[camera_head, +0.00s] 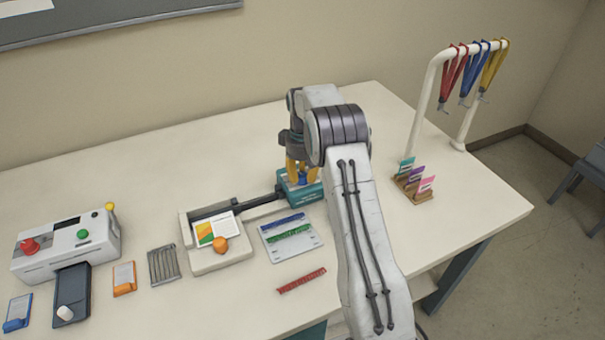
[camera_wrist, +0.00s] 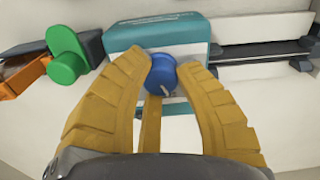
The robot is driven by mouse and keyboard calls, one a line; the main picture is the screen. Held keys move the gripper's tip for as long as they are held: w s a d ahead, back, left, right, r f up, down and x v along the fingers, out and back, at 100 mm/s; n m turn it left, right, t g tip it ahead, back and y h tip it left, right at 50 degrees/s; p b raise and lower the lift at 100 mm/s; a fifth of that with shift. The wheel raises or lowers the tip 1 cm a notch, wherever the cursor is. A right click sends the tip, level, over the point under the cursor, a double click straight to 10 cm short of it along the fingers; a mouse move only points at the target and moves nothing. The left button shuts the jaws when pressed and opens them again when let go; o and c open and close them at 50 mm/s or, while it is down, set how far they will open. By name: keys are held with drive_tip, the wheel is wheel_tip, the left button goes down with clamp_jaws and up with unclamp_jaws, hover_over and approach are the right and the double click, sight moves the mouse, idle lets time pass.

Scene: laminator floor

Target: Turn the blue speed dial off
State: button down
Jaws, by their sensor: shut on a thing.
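The blue speed dial (camera_wrist: 160,75) sits on the teal box-shaped machine (camera_wrist: 125,32). In the head view the dial (camera_head: 302,179) shows only partly under my arm, on top of the teal machine (camera_head: 308,196). My gripper (camera_wrist: 162,85) has yellow fingers shut on the dial, one on each side, with a third finger below it. In the head view the gripper (camera_head: 296,172) points down at the dial. A small light mark shows on the dial's face; which setting it points to cannot be read.
A dark rail leads left from the teal machine to a tray with cards and an orange knob (camera_head: 219,244). A green knob (camera_wrist: 66,62) stands near the fingers. A card rack (camera_head: 412,185) and lanyard stand (camera_head: 417,110) are at right.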

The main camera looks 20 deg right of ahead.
sight(302, 175)
drive_tip(key=n, duration=0.3)
drive_tip(key=shift+s+f+n, duration=0.1)
drive_tip(key=shift+f+n, duration=0.05)
drive_tip(key=shift+n, duration=1.95)
drive_tip(key=shift+f, duration=0.1)
drive_tip(key=c, duration=0.8)
unclamp_jaws()
drive_tip(key=shift+r, duration=0.2)
wheel_tip(302, 175, up, 12)
drive_tip(key=shift+f, duration=0.1)
